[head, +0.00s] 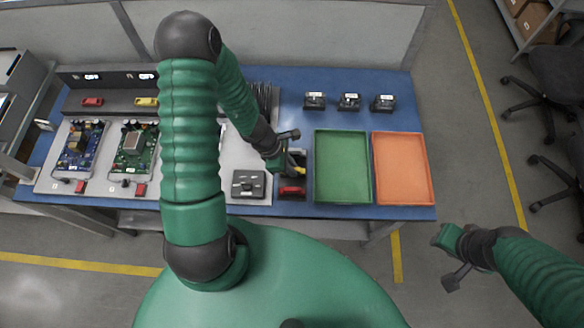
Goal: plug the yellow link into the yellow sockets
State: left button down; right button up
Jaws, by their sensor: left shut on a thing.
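My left gripper (292,150) is shut over a dark holder (290,181) just left of the green tray. A small yellow piece, seemingly the yellow link (299,169), shows at its fingertips. The gripper hides most of it, and I cannot tell whether it is clear of the holder. A red link (292,190) lies at the front of the holder. A yellow part (146,101), perhaps the yellow sockets, sits on the back-left panel; my arm hides the panel right of it. My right gripper (452,262) is open and empty, off the table's front-right corner.
A green tray (318,187) and an orange tray (404,199) lie on the blue table's right. Several black blocks (349,101) stand behind them. Two circuit boards (80,148) lie at left, a red part (92,101) behind. A dark box (248,184) sits left of the holder.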

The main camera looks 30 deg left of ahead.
pick_arm(q)
notch_tip(320, 180, up, 13)
jog(key=p, duration=0.7)
jog(key=shift+r, duration=0.2)
jog(key=shift+a, duration=0.1)
